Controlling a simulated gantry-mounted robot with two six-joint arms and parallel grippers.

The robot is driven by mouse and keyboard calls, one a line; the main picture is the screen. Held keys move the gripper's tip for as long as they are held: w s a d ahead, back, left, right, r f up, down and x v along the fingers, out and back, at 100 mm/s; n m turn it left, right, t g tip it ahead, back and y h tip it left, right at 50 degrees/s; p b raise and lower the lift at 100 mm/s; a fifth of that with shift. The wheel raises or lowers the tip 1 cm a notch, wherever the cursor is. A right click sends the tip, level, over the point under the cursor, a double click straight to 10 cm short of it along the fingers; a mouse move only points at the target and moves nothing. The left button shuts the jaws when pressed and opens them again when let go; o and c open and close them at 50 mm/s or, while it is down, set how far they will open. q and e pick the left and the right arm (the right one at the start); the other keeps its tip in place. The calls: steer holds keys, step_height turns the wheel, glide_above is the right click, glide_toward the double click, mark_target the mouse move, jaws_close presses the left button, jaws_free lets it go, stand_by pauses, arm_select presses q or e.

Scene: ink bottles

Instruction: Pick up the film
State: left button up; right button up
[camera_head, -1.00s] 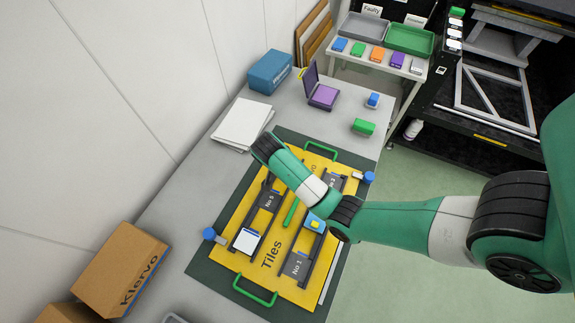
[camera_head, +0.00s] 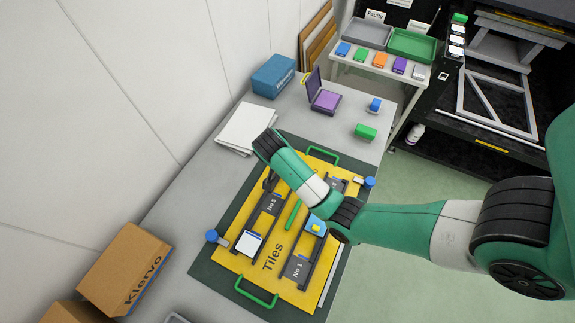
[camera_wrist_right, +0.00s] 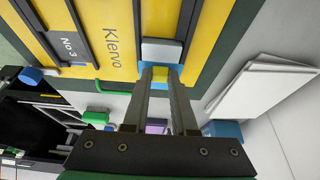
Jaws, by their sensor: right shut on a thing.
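My right arm reaches over the yellow Tiles board in the head view, and its gripper is mostly hidden beneath the wrist. In the right wrist view, my right gripper (camera_wrist_right: 160,74) is shut on the small yellow tab of the film. Blue film (camera_wrist_right: 160,42) and a pale tile (camera_wrist_right: 161,54) show just beyond the fingertips; whether the film is apart from the tile I cannot tell. Another blue piece with a yellow tab (camera_head: 316,227) sits on the No 1 rail. A white tile with blue edges (camera_head: 249,243) sits at the front left rail. My left gripper is not in view.
The yellow board (camera_head: 247,270) has green handles (camera_head: 256,292) and blue knobs. White sheets (camera_head: 243,128), a purple open case (camera_head: 324,101), a blue box (camera_head: 273,76) and a green block (camera_head: 365,132) stand behind it. Cardboard boxes (camera_head: 122,270) stand at left.

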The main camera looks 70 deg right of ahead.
steer(key=s+a+r+p, duration=0.7)
steer(key=a+r+p, duration=0.2)
steer(key=p, duration=0.5)
steer(key=a, duration=0.2)
steer(key=shift+s+a+r, duration=0.25)
steer(key=shift+a, duration=0.1)
